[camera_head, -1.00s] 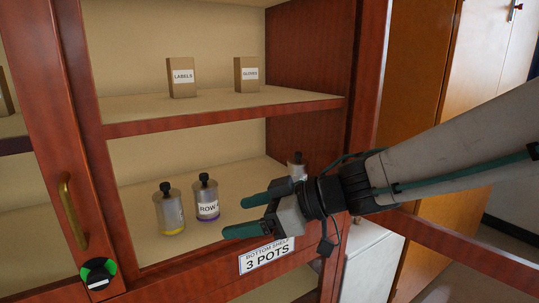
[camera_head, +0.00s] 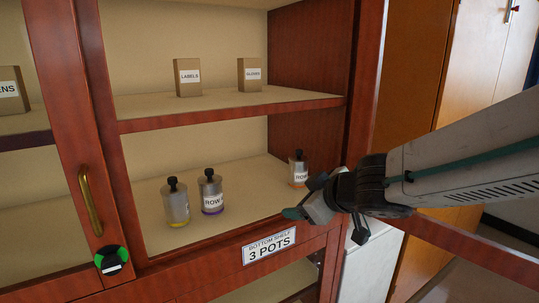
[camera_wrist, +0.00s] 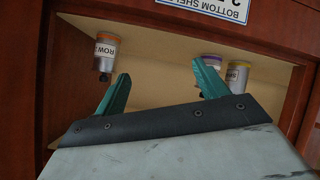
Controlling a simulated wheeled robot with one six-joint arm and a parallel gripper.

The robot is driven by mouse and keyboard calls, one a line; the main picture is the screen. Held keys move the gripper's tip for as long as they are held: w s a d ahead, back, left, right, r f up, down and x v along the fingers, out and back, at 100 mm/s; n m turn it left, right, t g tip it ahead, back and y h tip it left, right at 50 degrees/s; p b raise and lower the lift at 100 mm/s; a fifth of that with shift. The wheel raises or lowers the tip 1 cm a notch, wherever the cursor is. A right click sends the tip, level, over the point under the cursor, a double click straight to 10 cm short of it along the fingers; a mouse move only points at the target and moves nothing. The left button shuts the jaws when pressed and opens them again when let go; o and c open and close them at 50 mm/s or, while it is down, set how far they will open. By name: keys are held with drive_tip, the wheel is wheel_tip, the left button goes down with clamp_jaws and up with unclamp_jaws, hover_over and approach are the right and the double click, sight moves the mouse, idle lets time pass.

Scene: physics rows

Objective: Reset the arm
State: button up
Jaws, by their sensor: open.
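My gripper (camera_head: 302,200) is in front of the cabinet's bottom shelf, near its right end. It also shows in the wrist view (camera_wrist: 160,85), with its two green fingers spread apart and nothing between them. On the bottom shelf (camera_head: 250,187), a pot with an orange band (camera_head: 298,168) stands just behind and above my gripper in the head view. A pot with a yellow band (camera_head: 175,202) and a pot with a purple band (camera_head: 211,191) stand together at the left. In the wrist view the orange-band pot (camera_wrist: 106,52) is to the left of the fingers.
The shelf above holds a LABELS box (camera_head: 188,77) and a second small box (camera_head: 249,75). A door frame with a brass handle (camera_head: 90,201) stands at the left. A "BOTTOM SHELF 3 POTS" sign (camera_head: 269,245) is on the front edge. A white cabinet (camera_head: 370,262) stands at lower right.

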drive_tip(key=s+d+f+m+g+h, duration=0.1)
drive_tip(key=s+d+m+g+h, duration=0.25)
drive_tip(key=d, duration=0.55)
drive_tip(key=s+d+f+m+h, duration=0.25)
drive_tip(key=s+d+h, duration=0.3)
drive_tip(key=d, duration=0.35)
drive_tip(key=s+m+g+y, duration=0.1)
drive_tip(key=s+m+g, duration=0.1)
drive_tip(key=s, duration=0.6)
drive_tip(key=s+d+r+m+g+y, duration=0.1)
drive_tip(key=s+m+g+y, duration=0.1)
drive_tip(key=s, duration=0.7)
drive_tip(key=shift+r+m+g, duration=0.25)
drive_tip(key=shift+m+g, duration=0.25)
drive_tip(key=shift+g, duration=0.15)
